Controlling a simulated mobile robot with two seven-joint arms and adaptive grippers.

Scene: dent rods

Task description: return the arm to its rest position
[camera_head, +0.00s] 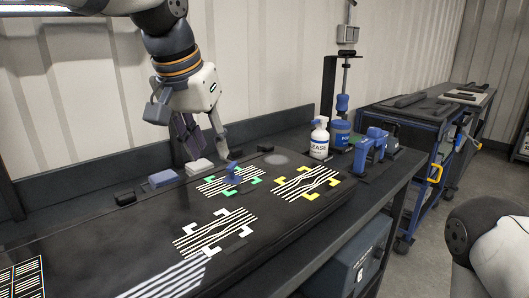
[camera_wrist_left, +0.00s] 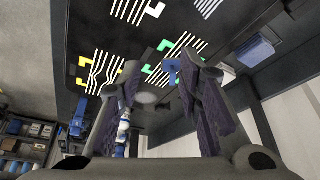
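My left gripper (camera_head: 206,148) hangs from my left arm (camera_head: 172,45) above the back of the dark table (camera_head: 130,245). Its two fingers are apart with nothing between them, and it also shows open in the left wrist view (camera_wrist_left: 160,75). A small blue piece (camera_head: 233,173) stands on the striped panel with green corners (camera_head: 215,187), just right of and below the gripper in the head view. It also shows in the wrist view (camera_wrist_left: 171,72), beyond the fingers. Part of my right arm (camera_head: 495,245) shows at the lower right; its gripper is out of view.
A white block (camera_head: 199,168), a blue block (camera_head: 163,178) and a black block (camera_head: 125,197) line the table's back. Striped panels with yellow (camera_head: 307,183) and white corners (camera_head: 215,232) lie in front. A spray bottle (camera_head: 319,140) and blue tools (camera_head: 368,150) stand right.

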